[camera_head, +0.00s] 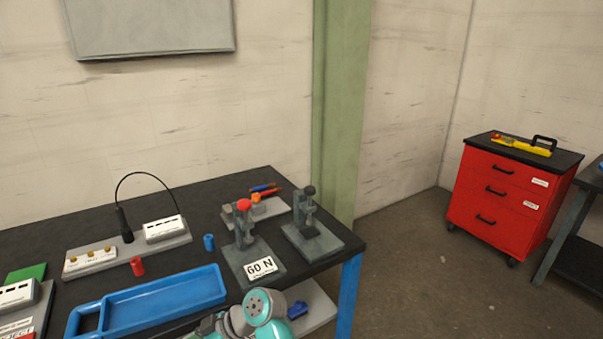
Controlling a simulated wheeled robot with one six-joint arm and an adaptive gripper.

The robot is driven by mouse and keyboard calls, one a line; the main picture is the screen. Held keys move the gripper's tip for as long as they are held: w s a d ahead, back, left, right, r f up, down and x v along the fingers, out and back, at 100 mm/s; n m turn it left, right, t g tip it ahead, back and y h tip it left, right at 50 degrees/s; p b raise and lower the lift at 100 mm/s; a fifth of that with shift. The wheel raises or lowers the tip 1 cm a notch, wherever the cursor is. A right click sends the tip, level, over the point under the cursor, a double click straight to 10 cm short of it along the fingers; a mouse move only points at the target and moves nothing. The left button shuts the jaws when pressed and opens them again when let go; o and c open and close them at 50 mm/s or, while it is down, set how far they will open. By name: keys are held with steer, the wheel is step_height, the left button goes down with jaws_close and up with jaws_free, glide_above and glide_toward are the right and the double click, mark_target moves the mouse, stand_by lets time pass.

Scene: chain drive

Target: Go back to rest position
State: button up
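A turquoise and grey part of my arm shows at the bottom middle of the head view, in front of the black workbench (225,275). My gripper cannot be made out in this view, so whether it holds anything is hidden. Behind my arm stand two small grey presses. One press (243,235) has a red knob and a "60 N" label, and the other press (310,220) has a dark knob.
A blue tray (150,300), a red cylinder (137,266) and a blue cylinder (208,242) are on the bench. A grey fixture (85,262) carries a black cable. A blue part (297,310) lies beside my arm. A red drawer cabinet (500,200) stands right, beyond open floor.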

steer(key=s+d+f+m+t+h, duration=0.2)
steer(key=s+d+f+m+t, duration=0.25)
steer(key=d+f, duration=0.6)
steer(key=s+d+f+m+t+h, duration=0.1)
steer(key=s+d+f+m+t, duration=0.4)
steer(key=d+f, duration=0.5)
steer(key=s+d+r+m+t+h, duration=0.1)
steer(key=s+d+m+t+h, duration=0.3)
steer(key=s+d, duration=0.95)
steer(key=s+d+r+m+t+h, duration=0.1)
steer(key=s+d+r+m+h, duration=0.1)
steer(key=s+d+r, duration=0.3)
steer(key=s+d+r+m+t+h, duration=0.1)
steer(key=s+d+r, duration=0.4)
steer(key=s+r, duration=0.8)
step_height(320, 180, up, 4)
steer(key=shift+s+f+m+t+h, duration=0.2)
steer(key=shift+m+t+h, duration=0.3)
steer(key=shift+m, duration=0.75)
